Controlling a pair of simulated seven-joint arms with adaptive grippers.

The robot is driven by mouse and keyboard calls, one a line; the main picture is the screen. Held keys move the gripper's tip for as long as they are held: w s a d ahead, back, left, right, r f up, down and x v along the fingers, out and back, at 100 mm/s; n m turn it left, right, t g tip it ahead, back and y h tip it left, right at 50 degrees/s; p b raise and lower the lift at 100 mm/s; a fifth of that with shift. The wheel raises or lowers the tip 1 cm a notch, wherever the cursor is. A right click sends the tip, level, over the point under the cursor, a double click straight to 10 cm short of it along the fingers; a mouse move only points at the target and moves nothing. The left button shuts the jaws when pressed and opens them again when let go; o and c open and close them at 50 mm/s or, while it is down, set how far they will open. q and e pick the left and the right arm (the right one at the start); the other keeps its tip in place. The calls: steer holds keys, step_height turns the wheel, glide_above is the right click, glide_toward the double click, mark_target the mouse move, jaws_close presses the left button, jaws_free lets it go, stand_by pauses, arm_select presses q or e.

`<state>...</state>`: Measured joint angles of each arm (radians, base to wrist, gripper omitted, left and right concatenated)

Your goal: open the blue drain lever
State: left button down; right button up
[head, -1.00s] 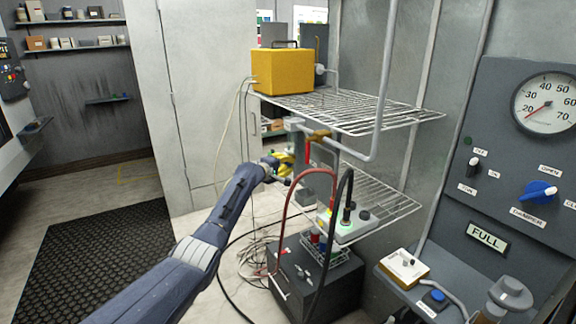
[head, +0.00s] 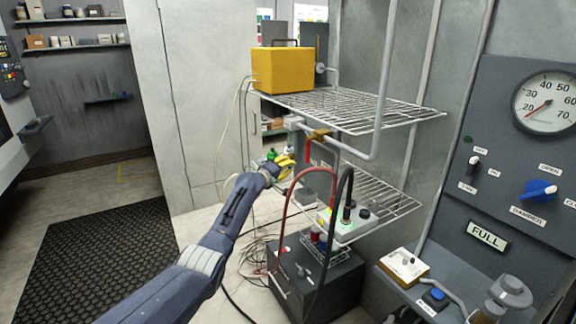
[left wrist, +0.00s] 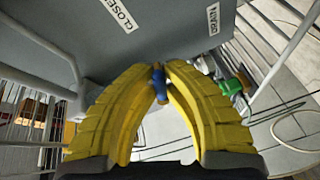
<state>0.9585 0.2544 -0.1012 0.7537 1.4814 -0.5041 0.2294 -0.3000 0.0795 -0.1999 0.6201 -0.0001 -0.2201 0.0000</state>
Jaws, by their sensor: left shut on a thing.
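The blue drain lever (left wrist: 158,84) shows in the left wrist view as a short blue handle below a grey box (left wrist: 150,50) with labels that seem to read CLOSED and DRAIN. My left gripper (left wrist: 158,68) has its yellow fingers shut on the lever, with the tips around its upper part. In the head view the left gripper (head: 287,161) is beside the wire rack, below the upper shelf. The lever cannot be made out there. My right gripper is in neither view.
A red-handled valve (head: 308,150) and pipe are close to the right of the gripper. A yellow box (head: 283,70) stands on the upper wire shelf (head: 350,110). Red and black hoses arch above a dark cabinet (head: 318,280). A control panel (head: 530,150) with a blue damper knob is at right.

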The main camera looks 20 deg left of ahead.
arm_select(q)
steer(key=shift+w+a+f+m+t, duration=0.1)
steer(key=shift+f+m+t, duration=0.15)
steer(key=shift+m, duration=0.4)
steer(key=shift+w+a+f+m+t, duration=0.15)
steer(key=shift+m+t, duration=0.1)
steer(key=shift+m, duration=0.8)
steer(key=c, duration=1.5)
jaws_free()
steer(key=shift+f, duration=0.1)
steer(key=shift+o, duration=0.2)
steer(key=v, duration=1.2)
steer(key=shift+f, duration=0.2)
steer(key=shift+o, duration=0.4)
